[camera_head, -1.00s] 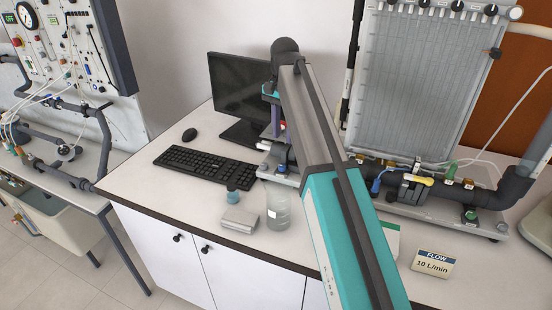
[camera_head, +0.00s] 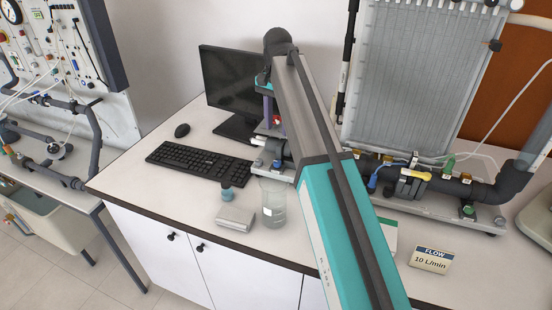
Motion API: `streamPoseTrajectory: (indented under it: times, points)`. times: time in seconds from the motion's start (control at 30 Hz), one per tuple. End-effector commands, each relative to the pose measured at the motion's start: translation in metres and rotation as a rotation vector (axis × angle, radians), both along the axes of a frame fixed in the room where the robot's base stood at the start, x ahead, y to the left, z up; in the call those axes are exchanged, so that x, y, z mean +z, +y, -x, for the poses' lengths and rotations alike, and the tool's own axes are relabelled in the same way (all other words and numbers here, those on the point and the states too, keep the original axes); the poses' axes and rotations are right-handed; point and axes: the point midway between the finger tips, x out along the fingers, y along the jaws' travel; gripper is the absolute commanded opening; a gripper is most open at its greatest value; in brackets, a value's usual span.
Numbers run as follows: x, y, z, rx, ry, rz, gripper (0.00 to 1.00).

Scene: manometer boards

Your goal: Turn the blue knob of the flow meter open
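My arm runs from the lower right up to the back of the bench and hides much of the middle. Its wrist end, with my gripper (camera_head: 267,90), is small and points down in front of the monitor; the fingertips cannot be made out. Below it is a purple upright part with a red spot, partly covered by my arm. A small dark blue part (camera_head: 277,164) sits low on the grey pipe fitting there; I cannot tell whether it is the flow meter's blue knob. Contact between it and my gripper cannot be seen.
A keyboard (camera_head: 198,162), a mouse (camera_head: 182,131), a grey box (camera_head: 235,217) and a clear bottle (camera_head: 274,208) are on the bench, left of my arm. The manometer board (camera_head: 418,80), a blue lever (camera_head: 373,180) and a flow sign (camera_head: 430,260) are right.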

Motion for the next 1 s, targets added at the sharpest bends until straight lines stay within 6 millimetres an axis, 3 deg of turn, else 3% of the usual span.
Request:
streamPoseTrajectory:
  times: [0.37,1.0]
  points:
    - [-0.016,0.001,0.001,0.001,0.001,0.0,0.4]
    - [-0.086,0.001,0.002,0.002,0.001,0.0,0.4]
